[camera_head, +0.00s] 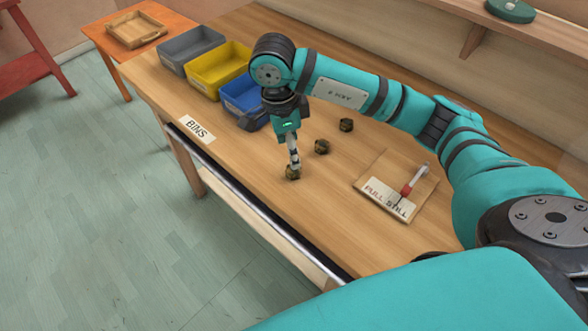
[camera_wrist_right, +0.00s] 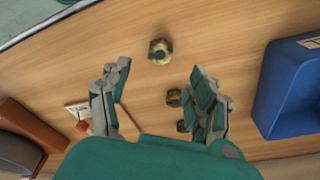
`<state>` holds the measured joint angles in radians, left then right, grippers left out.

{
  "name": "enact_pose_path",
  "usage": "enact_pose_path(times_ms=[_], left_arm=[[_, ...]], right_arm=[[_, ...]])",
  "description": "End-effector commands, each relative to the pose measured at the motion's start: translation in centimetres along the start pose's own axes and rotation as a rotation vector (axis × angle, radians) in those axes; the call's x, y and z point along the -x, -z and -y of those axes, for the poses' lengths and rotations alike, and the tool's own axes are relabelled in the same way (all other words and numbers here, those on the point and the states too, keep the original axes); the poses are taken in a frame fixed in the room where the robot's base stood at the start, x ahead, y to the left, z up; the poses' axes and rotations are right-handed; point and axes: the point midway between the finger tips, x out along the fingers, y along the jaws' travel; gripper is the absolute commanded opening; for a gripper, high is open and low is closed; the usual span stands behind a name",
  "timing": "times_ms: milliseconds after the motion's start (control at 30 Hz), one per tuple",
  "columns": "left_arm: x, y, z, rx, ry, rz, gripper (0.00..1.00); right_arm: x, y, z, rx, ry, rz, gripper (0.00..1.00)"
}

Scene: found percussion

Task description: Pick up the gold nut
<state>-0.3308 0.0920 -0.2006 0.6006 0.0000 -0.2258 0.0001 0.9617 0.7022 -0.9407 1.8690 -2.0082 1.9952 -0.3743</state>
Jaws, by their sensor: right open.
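Three dark gold-brown nuts sit in a loose row on the wooden bench. The nearest nut (camera_head: 292,173) is directly below my right gripper (camera_head: 294,158). The middle nut (camera_head: 322,147) and the far nut (camera_head: 346,125) lie apart from it. In the right wrist view my right gripper (camera_wrist_right: 160,70) is open, with nothing held. One nut (camera_wrist_right: 160,51) shows just past the fingertips, roughly centred between them. A second nut (camera_wrist_right: 174,97) and a third, partly hidden nut (camera_wrist_right: 182,126) show beside the right-hand finger. My left gripper is not in view.
Grey (camera_head: 190,45), yellow (camera_head: 218,68) and blue (camera_head: 243,98) bins stand at the bench's far left, by a BINS label (camera_head: 197,129). A board (camera_head: 420,187) with a red-and-white lever (camera_head: 413,180) is on the right. The bench's front edge is close to the nearest nut.

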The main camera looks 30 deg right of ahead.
Motion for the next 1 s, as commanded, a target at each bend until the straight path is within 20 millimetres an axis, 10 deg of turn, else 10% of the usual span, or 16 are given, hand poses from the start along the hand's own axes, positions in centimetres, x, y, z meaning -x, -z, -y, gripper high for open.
enact_pose_path(times_ms=[300, 900, 1000], left_arm=[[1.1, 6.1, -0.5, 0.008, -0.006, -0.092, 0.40], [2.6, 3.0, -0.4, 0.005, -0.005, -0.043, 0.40], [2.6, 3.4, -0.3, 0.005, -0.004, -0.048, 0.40]], right_arm=[[-2.7, 0.0, -0.1, 0.000, -0.002, 0.000, 0.61], [-7.5, -0.2, -0.1, 0.001, 0.001, 0.001, 0.61], [-7.5, -0.2, -0.1, 0.001, 0.001, 0.001, 0.48]])
